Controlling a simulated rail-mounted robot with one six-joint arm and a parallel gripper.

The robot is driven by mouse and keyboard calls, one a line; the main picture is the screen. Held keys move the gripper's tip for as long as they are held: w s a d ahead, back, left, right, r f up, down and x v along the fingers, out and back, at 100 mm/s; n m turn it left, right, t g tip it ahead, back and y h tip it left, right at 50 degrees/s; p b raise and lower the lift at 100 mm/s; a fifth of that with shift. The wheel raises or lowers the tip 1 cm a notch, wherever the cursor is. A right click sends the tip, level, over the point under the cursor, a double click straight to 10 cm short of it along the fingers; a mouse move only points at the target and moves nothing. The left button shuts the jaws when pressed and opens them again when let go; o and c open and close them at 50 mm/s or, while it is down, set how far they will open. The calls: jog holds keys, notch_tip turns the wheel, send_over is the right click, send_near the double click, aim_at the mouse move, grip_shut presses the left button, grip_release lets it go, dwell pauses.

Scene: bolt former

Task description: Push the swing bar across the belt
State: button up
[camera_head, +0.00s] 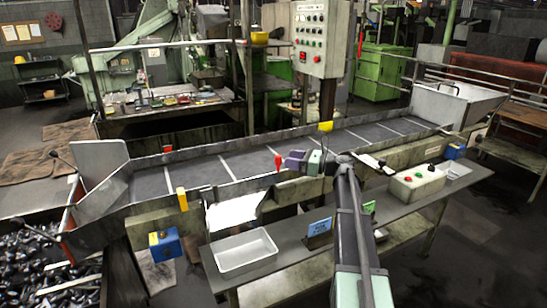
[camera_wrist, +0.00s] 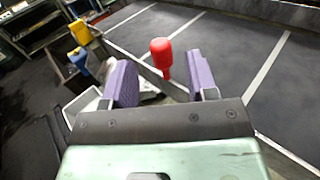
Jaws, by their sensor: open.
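A red knob (camera_head: 278,163) stands on the near side of the belt (camera_head: 245,163), which is dark with white cross lines. I take it as the swing bar's handle; the bar itself is hard to tell from the belt's near side rail. In the wrist view the red knob (camera_wrist: 162,52) stands upright, seen in the gap between my two purple fingers and beyond them. My gripper (camera_head: 306,160) is open and empty, just right of the knob in the head view. In the wrist view no finger of my gripper (camera_wrist: 162,82) clearly touches the knob.
A white tray (camera_head: 244,252) and a button box (camera_head: 418,183) stand on the front bench. A yellow piece (camera_head: 325,127) stands beyond my gripper. The belt surface looks clear.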

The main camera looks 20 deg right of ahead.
jog(key=x, duration=0.7)
jog(key=shift+w+a+f, duration=0.1)
grip_shut()
